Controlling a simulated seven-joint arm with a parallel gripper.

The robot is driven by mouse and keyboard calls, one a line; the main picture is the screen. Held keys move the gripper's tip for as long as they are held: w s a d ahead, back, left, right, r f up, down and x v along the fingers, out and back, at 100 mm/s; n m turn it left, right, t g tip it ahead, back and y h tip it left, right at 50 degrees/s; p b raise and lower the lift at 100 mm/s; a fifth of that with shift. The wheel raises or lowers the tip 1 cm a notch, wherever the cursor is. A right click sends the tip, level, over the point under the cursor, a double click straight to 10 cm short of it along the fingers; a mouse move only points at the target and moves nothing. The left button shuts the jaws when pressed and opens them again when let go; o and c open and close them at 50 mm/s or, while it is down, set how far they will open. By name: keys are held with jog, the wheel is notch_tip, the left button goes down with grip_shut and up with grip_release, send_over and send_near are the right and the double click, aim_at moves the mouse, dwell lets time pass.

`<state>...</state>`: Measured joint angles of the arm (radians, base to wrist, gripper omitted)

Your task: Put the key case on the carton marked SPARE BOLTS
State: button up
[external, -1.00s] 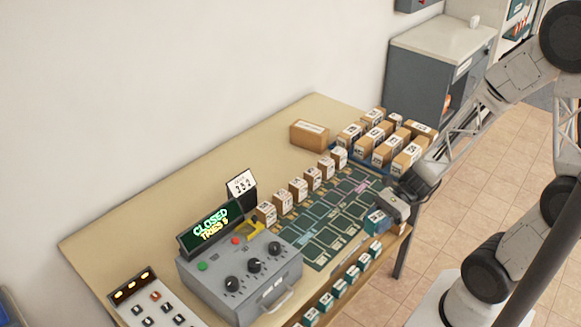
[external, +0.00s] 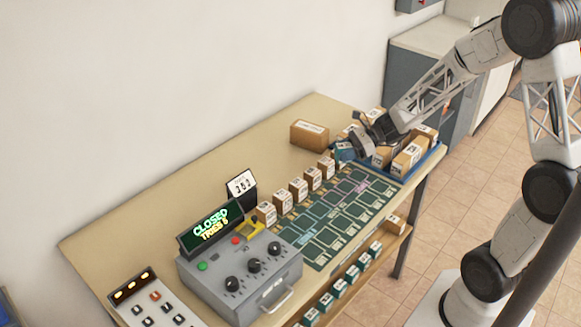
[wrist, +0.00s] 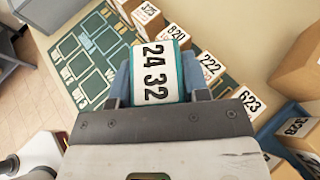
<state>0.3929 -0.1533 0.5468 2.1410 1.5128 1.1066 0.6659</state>
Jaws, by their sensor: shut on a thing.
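My gripper (external: 351,152) is shut on a teal case with a white label reading 24 32 (wrist: 160,73), which I take for the key case. In the wrist view it sits between the fingers, label facing the camera. In the external view the teal case (external: 344,152) is up near the far end of the row of small cartons, just right of a larger brown carton (external: 309,135). That carton stands alone on the table with a white label on top. The label is too small to read, so I cannot confirm SPARE BOLTS.
Small numbered cartons (external: 283,201) stand in a row behind the green slotted mat (external: 325,228). A blue tray (external: 432,160) of cartons is at the far right end. A grey console (external: 240,280) stands nearer. The table behind the row (external: 220,155) is clear.

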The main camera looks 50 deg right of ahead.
jog(key=w+d+r+m+t+h, duration=0.1)
jog(key=w+d+r, duration=0.2)
jog(key=w+d, duration=0.4)
jog(key=shift+w+d+m+t, duration=0.2)
jog(key=shift+d+m+t, duration=0.2)
jog(key=shift+d, duration=0.05)
send_over(310, 127)
jog(key=shift+f, duration=0.8)
jog(key=shift+f, duration=1.75)
jog(key=shift+f, duration=0.15)
jog(key=o, duration=1)
jog(key=shift+c, duration=0.2)
